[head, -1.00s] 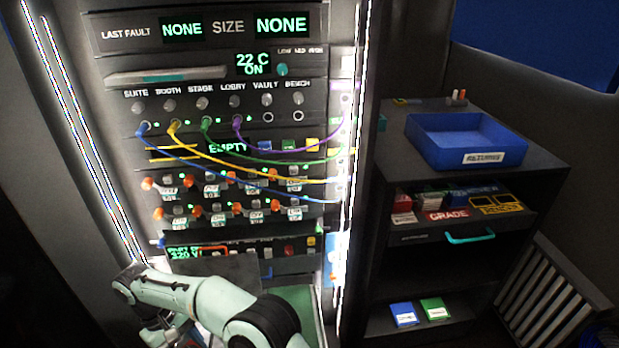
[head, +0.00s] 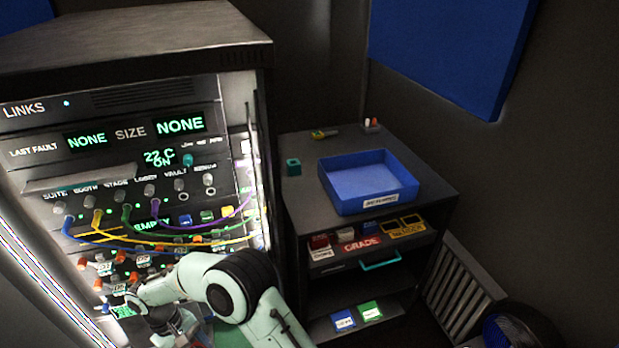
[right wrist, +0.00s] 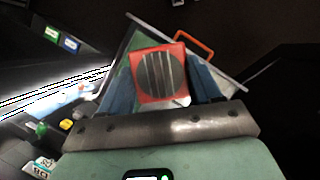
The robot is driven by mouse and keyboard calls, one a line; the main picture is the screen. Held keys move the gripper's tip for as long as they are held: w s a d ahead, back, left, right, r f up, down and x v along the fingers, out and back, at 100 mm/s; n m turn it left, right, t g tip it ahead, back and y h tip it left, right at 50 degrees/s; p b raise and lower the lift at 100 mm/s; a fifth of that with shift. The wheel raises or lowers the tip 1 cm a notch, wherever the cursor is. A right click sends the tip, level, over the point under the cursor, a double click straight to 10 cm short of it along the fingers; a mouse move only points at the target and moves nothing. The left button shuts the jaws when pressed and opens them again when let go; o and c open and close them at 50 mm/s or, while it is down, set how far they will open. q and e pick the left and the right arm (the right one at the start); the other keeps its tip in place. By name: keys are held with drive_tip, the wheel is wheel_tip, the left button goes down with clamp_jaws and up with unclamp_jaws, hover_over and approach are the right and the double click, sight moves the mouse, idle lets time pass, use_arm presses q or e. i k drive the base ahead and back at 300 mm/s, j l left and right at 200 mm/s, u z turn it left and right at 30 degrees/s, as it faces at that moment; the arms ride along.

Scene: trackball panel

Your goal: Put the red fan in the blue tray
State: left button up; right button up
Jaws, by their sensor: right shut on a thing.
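The red fan (right wrist: 158,75), a square red frame with a dark striped round grille, shows in the right wrist view. My right gripper (right wrist: 160,85) is shut on it, with a blue finger on each side. In the head view my right arm reaches in front of the rack's lower part; its gripper (head: 172,325) is at the bottom edge, and the fan cannot be made out there. The blue tray (head: 372,180) stands on the dark cabinet top, right of the rack and well away from the gripper. It looks empty and has a white label in front. My left gripper is not in view.
The rack (head: 130,115) has hanging cables and switches beside my arm. A teal block (head: 293,167) and small items lie left of and behind the tray. An open drawer (head: 375,240) with labelled boxes is under it. An orange handle (right wrist: 195,43) shows beyond the fan.

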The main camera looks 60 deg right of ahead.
sight(364, 187)
drive_tip(key=k+l+z, duration=0.25)
drive_tip(key=l+z, duration=0.25)
drive_tip(key=l, duration=0.25)
drive_tip(key=l+z, duration=0.25)
drive_tip(key=l, duration=0.15)
